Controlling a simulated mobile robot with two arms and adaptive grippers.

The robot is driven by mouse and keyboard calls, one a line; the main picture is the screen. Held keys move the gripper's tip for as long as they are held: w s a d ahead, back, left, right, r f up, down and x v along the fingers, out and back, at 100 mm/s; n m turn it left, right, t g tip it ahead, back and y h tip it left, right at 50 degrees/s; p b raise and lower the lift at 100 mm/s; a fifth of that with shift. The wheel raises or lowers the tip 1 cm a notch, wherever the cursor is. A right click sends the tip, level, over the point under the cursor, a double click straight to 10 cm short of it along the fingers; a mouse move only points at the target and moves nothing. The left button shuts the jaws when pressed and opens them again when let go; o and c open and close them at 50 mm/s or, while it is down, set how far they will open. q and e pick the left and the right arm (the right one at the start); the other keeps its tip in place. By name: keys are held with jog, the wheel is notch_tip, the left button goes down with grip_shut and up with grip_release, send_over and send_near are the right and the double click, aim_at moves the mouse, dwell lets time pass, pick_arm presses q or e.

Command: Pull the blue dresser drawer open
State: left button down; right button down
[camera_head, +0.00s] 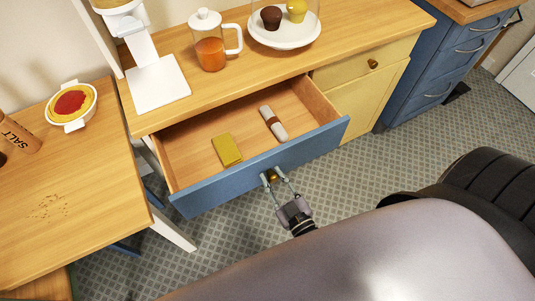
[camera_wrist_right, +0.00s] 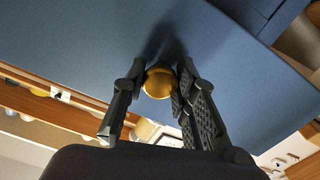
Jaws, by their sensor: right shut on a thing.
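The blue dresser drawer (camera_head: 238,182) is pulled well out from the wooden dresser in the head view. Its blue front also fills much of the right wrist view (camera_wrist_right: 100,40). Inside lie a yellow folded item (camera_head: 227,150) and a rolled white cloth with a brown band (camera_head: 273,123). My right gripper (camera_head: 273,177) is at the middle of the drawer front, shut on the round brass knob (camera_wrist_right: 159,82). In the right wrist view its fingers (camera_wrist_right: 158,85) stand on both sides of the knob. My left gripper is not in view.
The dresser top (camera_head: 205,90) bears a glass pitcher (camera_head: 210,52), a white stand (camera_head: 157,84) and a plate (camera_head: 284,36) with cupcakes. A table (camera_head: 80,190) with a pie dish and salt shaker is at the left. Patterned floor lies right of the drawer.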

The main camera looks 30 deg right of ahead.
jog(key=shift+s, duration=0.4)
jog(key=c, duration=1.3)
grip_release()
jog(key=shift+s, duration=0.1)
jog(key=s, duration=1.1)
jog(key=shift+s+d, duration=0.2)
jog(key=shift+s, duration=0.2)
